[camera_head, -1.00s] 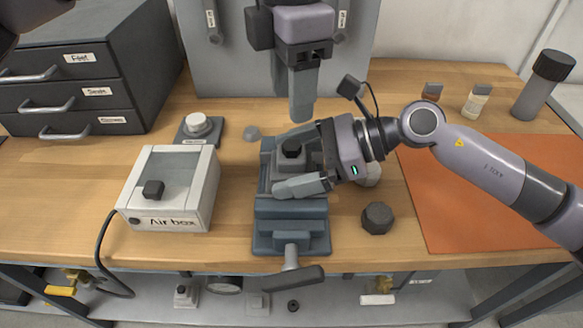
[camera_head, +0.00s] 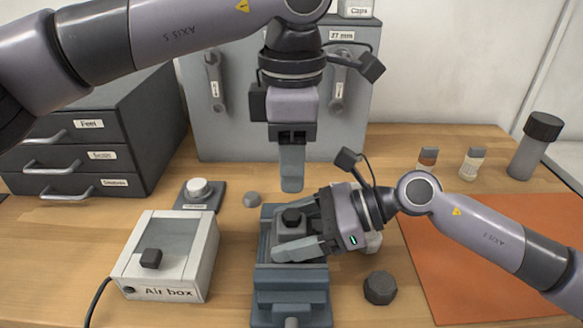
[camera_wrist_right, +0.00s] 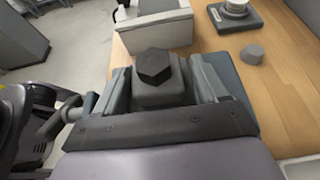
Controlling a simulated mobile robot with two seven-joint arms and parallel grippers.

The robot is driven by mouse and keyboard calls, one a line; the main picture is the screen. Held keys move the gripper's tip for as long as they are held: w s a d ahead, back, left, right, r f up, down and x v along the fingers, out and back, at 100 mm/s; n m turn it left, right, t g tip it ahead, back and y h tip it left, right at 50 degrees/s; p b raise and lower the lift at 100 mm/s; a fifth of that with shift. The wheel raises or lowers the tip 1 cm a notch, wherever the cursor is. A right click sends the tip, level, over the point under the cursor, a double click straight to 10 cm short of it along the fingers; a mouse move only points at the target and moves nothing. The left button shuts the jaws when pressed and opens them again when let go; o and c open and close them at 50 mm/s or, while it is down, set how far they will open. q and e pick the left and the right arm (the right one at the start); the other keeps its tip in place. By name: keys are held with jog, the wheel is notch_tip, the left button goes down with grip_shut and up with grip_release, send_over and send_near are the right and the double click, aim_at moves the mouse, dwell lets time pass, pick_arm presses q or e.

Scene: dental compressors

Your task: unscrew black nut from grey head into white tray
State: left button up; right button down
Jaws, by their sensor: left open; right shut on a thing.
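The black nut (camera_head: 292,217) sits on top of the grey head (camera_head: 290,233), which stands in the blue-grey vise (camera_head: 290,279). In the right wrist view the hexagonal nut (camera_wrist_right: 154,66) is upright on the squarish head (camera_wrist_right: 162,92). My right gripper (camera_head: 296,232) is shut on the grey head from the right, one finger on each side, below the nut. My left gripper (camera_head: 291,186) is open and empty, pointing down just above the nut and apart from it.
The air box (camera_head: 168,255) stands left of the vise. A dark nut-like piece (camera_head: 380,288) lies to the right, beside an orange mat (camera_head: 480,250). A small grey piece (camera_head: 251,199) and a round white-topped device (camera_head: 198,190) are behind left. Bottles stand at back right.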

aim_at(292, 214)
pick_arm(q)
jog(key=m, duration=0.7)
jog(key=shift+m, duration=0.4)
jog(key=m, duration=1.6)
jog(key=shift+m, duration=0.3)
jog(key=m, duration=0.2)
jog(key=shift+f+m, duration=0.15)
jog(key=shift+m, duration=0.15)
jog(key=shift+f, duration=3.9)
